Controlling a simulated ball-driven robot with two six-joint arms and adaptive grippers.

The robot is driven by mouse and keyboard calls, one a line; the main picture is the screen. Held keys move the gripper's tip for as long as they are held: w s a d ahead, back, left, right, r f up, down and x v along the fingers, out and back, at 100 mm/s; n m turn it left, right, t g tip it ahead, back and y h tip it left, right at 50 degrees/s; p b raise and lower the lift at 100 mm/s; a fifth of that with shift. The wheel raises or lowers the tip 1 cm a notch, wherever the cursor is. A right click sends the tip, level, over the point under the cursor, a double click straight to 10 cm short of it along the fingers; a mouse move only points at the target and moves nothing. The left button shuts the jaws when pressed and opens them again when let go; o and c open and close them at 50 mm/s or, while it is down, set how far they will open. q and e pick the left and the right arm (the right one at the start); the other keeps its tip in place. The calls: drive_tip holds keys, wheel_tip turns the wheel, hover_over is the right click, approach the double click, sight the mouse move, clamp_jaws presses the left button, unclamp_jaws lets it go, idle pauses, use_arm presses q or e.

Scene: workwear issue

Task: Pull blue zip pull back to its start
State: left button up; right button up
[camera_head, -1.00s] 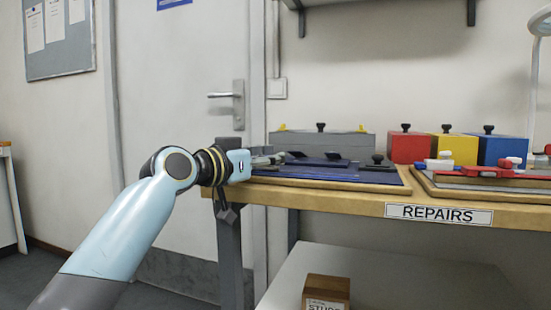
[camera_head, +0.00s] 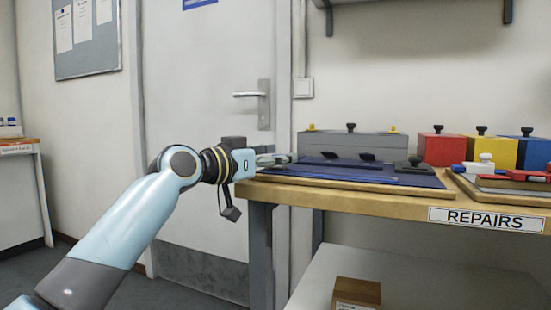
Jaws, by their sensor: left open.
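My left gripper (camera_head: 282,158) reaches in over the left end of the repairs bench (camera_head: 330,196). Its fingers are open, seen nearly edge-on, low beside a flat dark blue piece (camera_head: 335,164) on a blue mat (camera_head: 375,181). Two small dark raised parts stand on the blue piece. I cannot make out a blue zip pull; it is too small or hidden at this low angle. I cannot tell whether the fingers touch anything. My right gripper is not in view.
A black-knobbed weight (camera_head: 415,164) sits at the mat's right. Behind stand a grey box (camera_head: 365,146) and red (camera_head: 440,150), yellow (camera_head: 482,153) and blue (camera_head: 526,153) boxes. Red and white parts lie at right. A cardboard box (camera_head: 357,292) is on the lower shelf.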

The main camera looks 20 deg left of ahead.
use_arm(q)
drive_tip(key=shift+s+a, duration=0.2)
drive_tip(key=shift+s, duration=0.15)
drive_tip(key=v, duration=1.1)
drive_tip(key=shift+s, duration=0.1)
